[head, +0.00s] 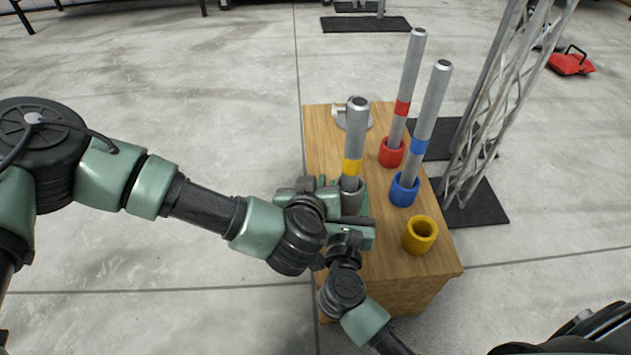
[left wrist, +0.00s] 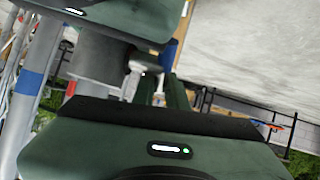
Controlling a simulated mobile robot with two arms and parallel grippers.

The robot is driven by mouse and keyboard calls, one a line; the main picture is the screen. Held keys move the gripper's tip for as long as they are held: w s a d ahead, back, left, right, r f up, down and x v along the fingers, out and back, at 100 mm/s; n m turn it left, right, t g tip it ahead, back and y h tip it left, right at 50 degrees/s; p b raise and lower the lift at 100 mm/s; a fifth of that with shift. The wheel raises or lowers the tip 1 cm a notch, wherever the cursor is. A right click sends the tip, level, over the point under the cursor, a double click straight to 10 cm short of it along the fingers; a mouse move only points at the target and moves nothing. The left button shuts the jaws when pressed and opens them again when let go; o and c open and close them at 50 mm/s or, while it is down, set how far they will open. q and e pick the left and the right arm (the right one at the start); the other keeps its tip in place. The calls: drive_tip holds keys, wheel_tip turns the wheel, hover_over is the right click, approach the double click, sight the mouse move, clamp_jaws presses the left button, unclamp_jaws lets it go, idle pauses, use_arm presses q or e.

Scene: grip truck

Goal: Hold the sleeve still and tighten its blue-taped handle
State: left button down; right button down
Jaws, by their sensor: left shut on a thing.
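The grey sleeve (head: 351,196) stands on the wooden box, with a steel pipe with yellow tape (head: 355,140) upright in it. My left gripper (head: 333,198) is shut on the sleeve from the left. In the left wrist view, the grey sleeve (left wrist: 97,64) shows between the green jaws. A small blue piece (left wrist: 168,54) shows behind it; I cannot tell whether it is the taped handle. No blue-taped handle is clear in the head view. My right gripper (head: 352,234) is at the near side of the sleeve, its fingers mostly hidden.
On the wooden box (head: 435,262), a red cup (head: 391,153) and a blue cup (head: 404,190) hold taped pipes, standing right of the sleeve. A yellow cup (head: 420,235) is empty near the front right. A lattice truss (head: 490,130) stands just beyond the box's right side.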

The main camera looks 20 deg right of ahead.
use_arm(q)
drive_tip(key=shift+s+d, duration=0.1)
drive_tip(key=shift+s, duration=0.05)
drive_tip(key=c, duration=1.4)
unclamp_jaws()
drive_tip(key=shift+c, duration=0.2)
drive_tip(key=v, duration=1.2)
